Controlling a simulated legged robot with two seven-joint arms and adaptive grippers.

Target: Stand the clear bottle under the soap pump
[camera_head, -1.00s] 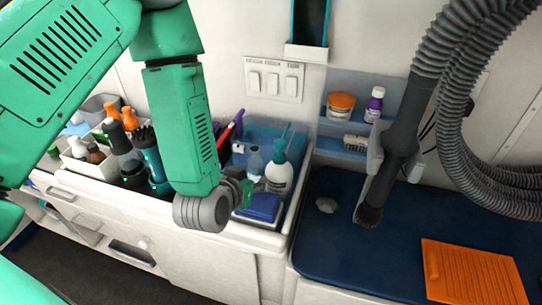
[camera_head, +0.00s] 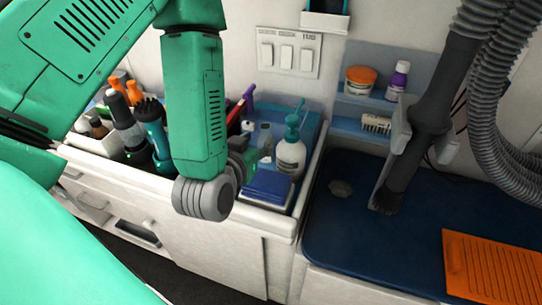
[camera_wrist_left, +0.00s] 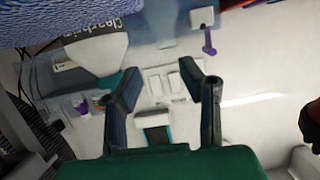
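The soap pump (camera_head: 291,157) is a white bottle with a teal pump head. It stands upright in the blue-lined tray of the counter. A small pale, see-through bottle (camera_head: 265,134), probably the clear bottle, stands left of it, its lower part hidden by my gripper. My left gripper (camera_head: 259,153) points at the space by these two bottles, low over the tray. In the left wrist view its fingers (camera_wrist_left: 160,82) are apart with nothing between them. My right gripper is out of view.
Folded blue cloths (camera_head: 267,187) lie in front of the soap pump. Several dark bottles and brushes (camera_head: 154,138) crowd the tray to the left. A dryer nozzle (camera_head: 409,172) hangs at the right over the blue mat (camera_head: 335,235), which carries an orange pad (camera_head: 490,266).

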